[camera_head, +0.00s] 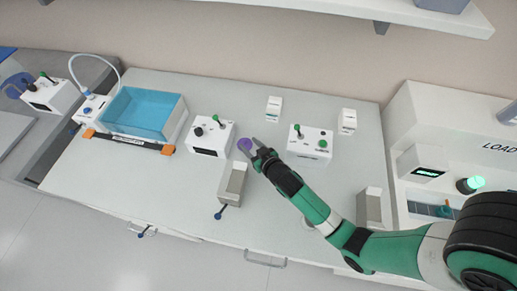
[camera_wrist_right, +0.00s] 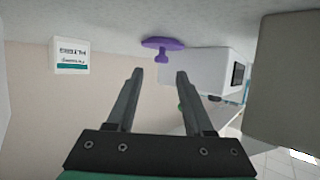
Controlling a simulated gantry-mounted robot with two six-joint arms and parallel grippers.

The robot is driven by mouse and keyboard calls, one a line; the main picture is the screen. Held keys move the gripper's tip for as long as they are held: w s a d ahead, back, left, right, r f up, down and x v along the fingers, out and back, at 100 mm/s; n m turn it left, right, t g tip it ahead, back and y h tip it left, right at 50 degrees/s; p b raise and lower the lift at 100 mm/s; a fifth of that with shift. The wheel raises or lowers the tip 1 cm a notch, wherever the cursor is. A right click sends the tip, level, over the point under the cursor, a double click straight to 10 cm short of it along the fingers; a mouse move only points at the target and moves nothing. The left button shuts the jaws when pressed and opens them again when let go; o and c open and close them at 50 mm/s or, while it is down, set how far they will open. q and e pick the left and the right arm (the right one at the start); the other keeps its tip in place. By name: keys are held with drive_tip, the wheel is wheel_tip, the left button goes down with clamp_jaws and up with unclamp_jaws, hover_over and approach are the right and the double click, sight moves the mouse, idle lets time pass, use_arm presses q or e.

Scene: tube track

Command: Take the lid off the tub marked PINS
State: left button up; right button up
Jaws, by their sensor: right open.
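A purple disc with a knob standing on it (camera_head: 244,144) is at the worktop surface near the middle of the bench. It also shows in the right wrist view (camera_wrist_right: 163,46), upside down, just beyond the fingertips. I cannot tell whether a tub is under it, and no PINS marking is readable. My right gripper (camera_head: 252,149) is open and empty, right beside the purple disc in the head view. In the right wrist view its two fingers (camera_wrist_right: 154,75) are apart, with the knob roughly between and beyond them. My left gripper is not in view.
White control boxes stand left (camera_head: 210,135) and right (camera_head: 310,143) of the gripper. A grey metal block (camera_head: 233,180) stands close in front. Small white labelled boxes (camera_head: 274,108) are behind. A blue tray (camera_head: 180,112) sits at left. The bench front-left is clear.

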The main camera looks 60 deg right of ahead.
drive_tip(key=p+v, duration=0.1)
drive_tip(key=v, duration=0.6)
drive_tip(key=shift+s+a+r, duration=0.15)
drive_tip(key=shift+s+r, duration=0.1)
drive_tip(key=shift+r, duration=0.1)
drive_tip(key=w+a+r+n+t+y, duration=0.1)
drive_tip(key=w+a+r+t, duration=0.2)
drive_tip(key=r, duration=0.9)
drive_tip(key=w+a+r+t, duration=0.25)
drive_tip(key=w+r, duration=0.25)
drive_tip(key=r, duration=0.6)
drive_tip(key=w+a+r+n+t+y, duration=0.1)
drive_tip(key=w+a+r+t, duration=0.2)
drive_tip(key=r, duration=0.9)
drive_tip(key=s+a+r+n+t+y, duration=0.1)
drive_tip(key=s+a+r+t+y, duration=0.15)
drive_tip(key=r, duration=0.65)
drive_tip(key=s+a+r+n+t+y, duration=0.2)
drive_tip(key=s+r, duration=0.2)
drive_tip(key=r, duration=0.4)
drive_tip(key=s+a+r+n+t+y, duration=0.1)
drive_tip(key=s+a+r+t+y, duration=0.15)
drive_tip(key=r, duration=0.65)
wheel_tip(320, 180, up, 33)
drive_tip(key=h+p, duration=0.1)
drive_tip(key=p, duration=3.2)
drive_tip(key=shift+s, duration=0.15)
